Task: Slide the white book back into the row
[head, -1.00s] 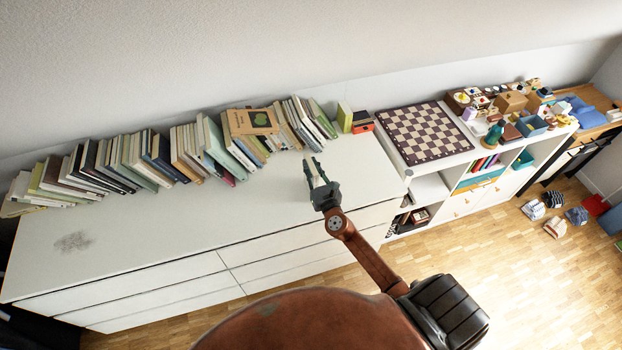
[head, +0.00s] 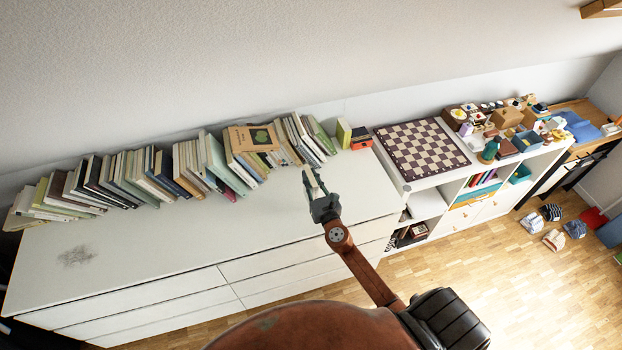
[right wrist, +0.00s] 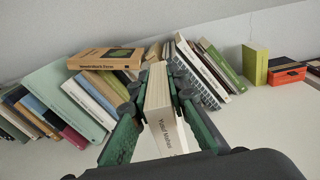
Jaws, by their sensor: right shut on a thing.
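The white book (right wrist: 158,88) shows in the right wrist view with its spine toward me and dark lettering on it. It stands out in front of the book row, at a gap between left-tilted books and a leaning group on the right. My right gripper (right wrist: 156,98) is shut on it, one green finger on each side. In the head view my right gripper (head: 309,182) is over the white cabinet top, just in front of the row's right part. The book is mostly hidden by the fingers there. My left gripper is not in view.
The book row (head: 130,178) runs along the wall on the cabinet top (head: 190,240). A tan book (head: 252,138) lies on top of the row. A green block (head: 343,133) and an orange-black box (head: 361,138) stand to the right.

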